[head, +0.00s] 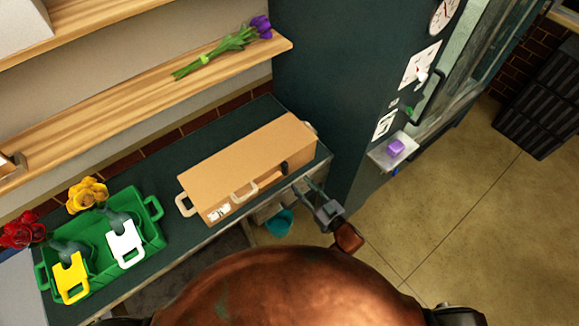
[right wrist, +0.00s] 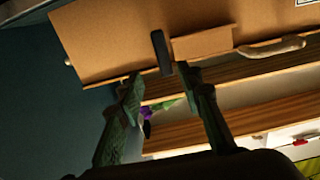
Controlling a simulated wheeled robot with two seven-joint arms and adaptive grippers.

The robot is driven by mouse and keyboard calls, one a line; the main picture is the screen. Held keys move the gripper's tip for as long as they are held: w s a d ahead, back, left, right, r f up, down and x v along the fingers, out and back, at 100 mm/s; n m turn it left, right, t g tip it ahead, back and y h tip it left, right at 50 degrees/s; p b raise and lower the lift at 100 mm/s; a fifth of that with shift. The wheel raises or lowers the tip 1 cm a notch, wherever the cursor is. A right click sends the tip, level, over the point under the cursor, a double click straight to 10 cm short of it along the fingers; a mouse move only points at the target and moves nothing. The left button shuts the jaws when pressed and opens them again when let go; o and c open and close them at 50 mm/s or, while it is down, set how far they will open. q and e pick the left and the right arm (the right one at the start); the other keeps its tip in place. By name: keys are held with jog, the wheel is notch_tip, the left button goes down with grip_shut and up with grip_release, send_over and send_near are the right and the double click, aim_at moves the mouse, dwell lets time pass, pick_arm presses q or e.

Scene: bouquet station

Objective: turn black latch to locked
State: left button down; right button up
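The black latch (head: 284,167) is a short dark bar on the front of the tan box (head: 240,160), towards the box's right end. It also shows in the right wrist view (right wrist: 161,52), standing close to upright in the picture beside a raised tan strip. My right gripper (head: 304,190) is just in front of the box near the latch. In the right wrist view its two fingers (right wrist: 163,84) are apart with nothing between them, and the latch is just beyond the gap. I cannot tell whether a finger touches it. My left gripper is not in view.
The box has pale handles and stands on a dark counter (head: 200,255). A green crate (head: 150,240) with flowers and yellow and white tags stands left. A wooden shelf (head: 120,95) with purple flowers (head: 262,27) is behind. A dark cabinet (head: 335,90) stands right of the box.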

aim_at(287, 168)
jog(key=x, duration=0.3)
jog(key=r+x, duration=0.1)
jog(key=x, duration=0.2)
jog(key=shift+w+a+r, duration=0.1)
jog(key=shift+a+r, duration=0.1)
jog(key=shift+a, duration=0.2)
jog(key=shift+w+a+f, duration=0.1)
jog(key=shift+w+a, duration=0.35)
jog(key=shift+w, duration=0.15)
jog(key=shift+c, duration=0.3)
grip_shut()
